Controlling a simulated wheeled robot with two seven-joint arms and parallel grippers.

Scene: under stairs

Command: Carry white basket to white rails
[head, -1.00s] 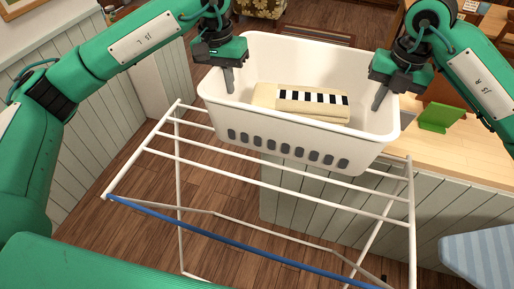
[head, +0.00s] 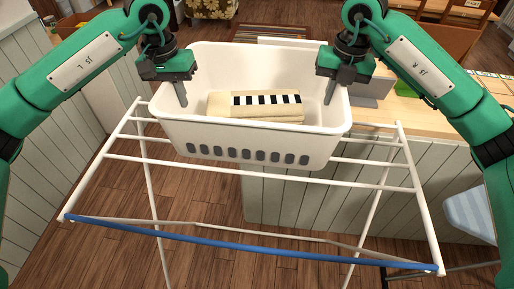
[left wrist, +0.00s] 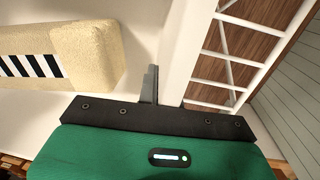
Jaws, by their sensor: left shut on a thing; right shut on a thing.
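The white basket (head: 250,137) is upright over the far part of the white rails (head: 270,176) of a drying rack. I cannot tell whether its bottom touches them. A folded cream cloth with a black-and-white striped band (head: 262,110) lies in the basket. My left gripper (head: 182,98) is shut on the basket's left wall, and my right gripper (head: 329,97) is shut on its right wall. In the left wrist view the basket wall (left wrist: 184,50) passes between the fingers, with the cloth (left wrist: 95,55) inside and the rails (left wrist: 238,52) outside and lower.
A blue bar (head: 240,247) runs along the rack's near edge. A wooden counter (head: 400,117) on a panelled half-wall stands behind and right of the rack. A striped pale-blue ironing board (head: 470,214) is at the right. The near rails are bare.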

